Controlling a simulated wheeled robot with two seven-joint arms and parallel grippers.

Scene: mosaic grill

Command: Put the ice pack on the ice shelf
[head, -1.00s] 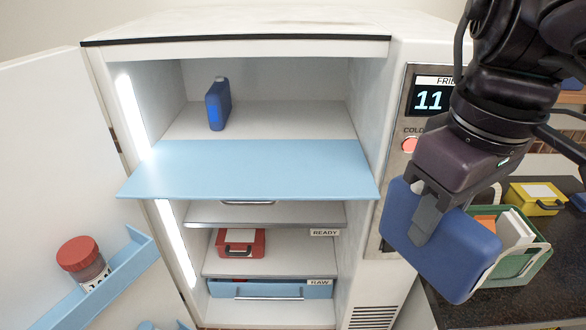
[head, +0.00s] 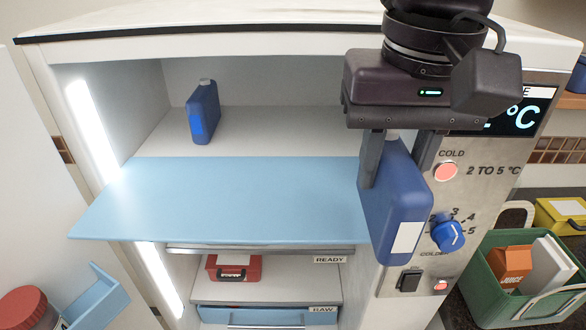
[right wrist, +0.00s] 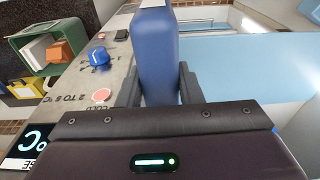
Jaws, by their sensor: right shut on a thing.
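A blue ice pack (head: 396,205) with a pale label hangs upright in my right gripper (head: 400,165), in front of the fridge's right edge and control panel. The gripper is shut on its upper part; the same ice pack (right wrist: 157,60) shows between the fingers in the right wrist view. The light blue shelf (head: 230,190) sticks out of the open fridge, left of the held pack. Another blue pack (head: 203,113) stands upright further back inside the fridge, behind the light blue shelf. My left gripper is not in view.
The open fridge door with a light blue door bin (head: 95,297) is at the left. Below are a red box (head: 234,267) and a blue drawer (head: 265,315). A green crate (head: 490,270) and a yellow box (head: 560,215) stand at the right. The blue shelf's top is clear.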

